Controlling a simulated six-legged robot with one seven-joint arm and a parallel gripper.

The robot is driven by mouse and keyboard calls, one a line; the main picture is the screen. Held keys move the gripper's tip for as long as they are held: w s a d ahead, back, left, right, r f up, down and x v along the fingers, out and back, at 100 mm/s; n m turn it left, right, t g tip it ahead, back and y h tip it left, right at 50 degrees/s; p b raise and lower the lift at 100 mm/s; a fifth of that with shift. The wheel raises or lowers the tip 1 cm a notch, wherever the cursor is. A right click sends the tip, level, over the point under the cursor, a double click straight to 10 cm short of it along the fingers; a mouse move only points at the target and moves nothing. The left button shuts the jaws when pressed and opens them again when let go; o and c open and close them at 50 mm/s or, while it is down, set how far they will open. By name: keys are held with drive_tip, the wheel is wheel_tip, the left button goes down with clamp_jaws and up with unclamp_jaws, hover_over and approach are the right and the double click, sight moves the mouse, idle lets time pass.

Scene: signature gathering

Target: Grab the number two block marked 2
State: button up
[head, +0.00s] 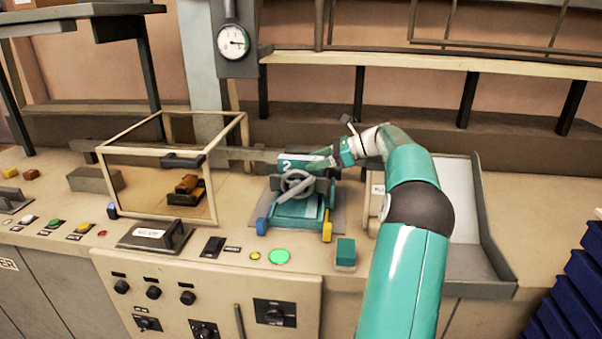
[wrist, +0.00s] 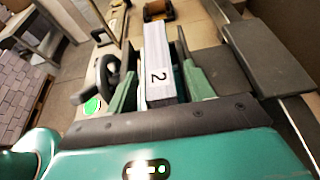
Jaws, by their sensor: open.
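In the wrist view, a long pale grey block marked 2 (wrist: 158,72) lies lengthwise between the two fingers of my gripper (wrist: 162,80). The fingers stand open on either side of it; I cannot tell whether either touches it. In the head view, my arm reaches left from the right, and my gripper (head: 328,158) is over a teal machine with a handwheel (head: 297,205). A figure 2 shows on a teal surface at the top of that machine, by the gripper. My gripper partly hides this spot.
A framed clear box (head: 150,205) with a brown item inside stands left of the machine. A small teal block (head: 345,250) sits near the counter's front edge. A metal tray (head: 485,240) is at the right. A gauge (head: 233,42) hangs behind, and green button (head: 279,257) is in front.

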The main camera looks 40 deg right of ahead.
sight(285, 162)
drive_tip(key=shift+x, duration=1.25)
clamp_jaws()
